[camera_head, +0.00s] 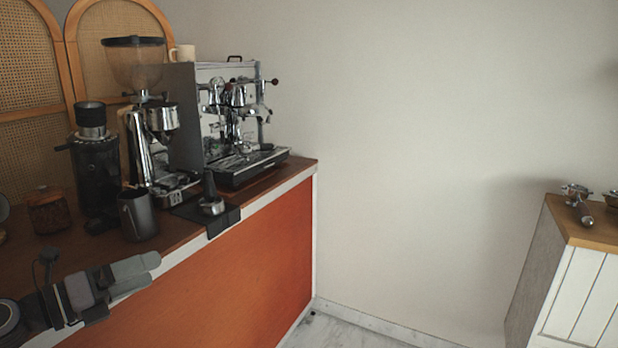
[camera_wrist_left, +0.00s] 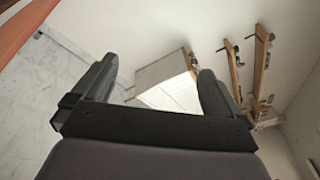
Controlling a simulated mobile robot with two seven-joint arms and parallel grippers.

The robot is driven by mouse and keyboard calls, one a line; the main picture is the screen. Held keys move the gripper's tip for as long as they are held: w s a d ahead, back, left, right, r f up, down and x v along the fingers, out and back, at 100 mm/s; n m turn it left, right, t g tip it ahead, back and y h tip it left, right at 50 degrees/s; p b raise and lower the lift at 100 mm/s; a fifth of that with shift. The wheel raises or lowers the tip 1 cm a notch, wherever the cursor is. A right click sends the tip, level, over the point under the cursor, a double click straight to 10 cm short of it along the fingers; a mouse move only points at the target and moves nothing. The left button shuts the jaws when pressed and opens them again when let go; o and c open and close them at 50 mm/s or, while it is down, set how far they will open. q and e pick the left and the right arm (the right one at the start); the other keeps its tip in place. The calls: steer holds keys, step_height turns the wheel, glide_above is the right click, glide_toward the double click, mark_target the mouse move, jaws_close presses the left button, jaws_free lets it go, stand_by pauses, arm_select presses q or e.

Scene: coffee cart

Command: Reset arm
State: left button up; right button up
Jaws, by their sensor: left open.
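My left gripper (camera_head: 137,271) comes in from the left in the head view, in front of the coffee counter's front edge. In the left wrist view the left gripper (camera_wrist_left: 158,82) has its two dark fingers spread apart with nothing between them. It holds nothing and appears clear of the counter items. My right gripper is not in either view.
The wooden counter (camera_head: 280,183) bears an espresso machine (camera_head: 240,120), a grinder (camera_head: 150,145), a dark pitcher (camera_head: 138,215) and a tamper (camera_head: 210,195). A white cabinet (camera_head: 575,290) with a portafilter (camera_head: 578,200) stands at right. Marble floor (camera_head: 340,332) lies between.

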arm_select(q)
steer(key=s+d+f+n+g+y+p, duration=0.1)
steer(key=s+d+f+n+y, duration=0.3)
steer(key=s+f+n, duration=0.7)
steer(key=s+d+f+n+g+y+p, duration=0.2)
steer(key=s+d+f+n+y+p, duration=0.2)
steer(key=s+d+f+n, duration=0.5)
step_height(320, 180, down, 6)
steer(key=s+n, duration=0.2)
steer(key=n, duration=0.9)
steer(key=shift+n+y, duration=0.3)
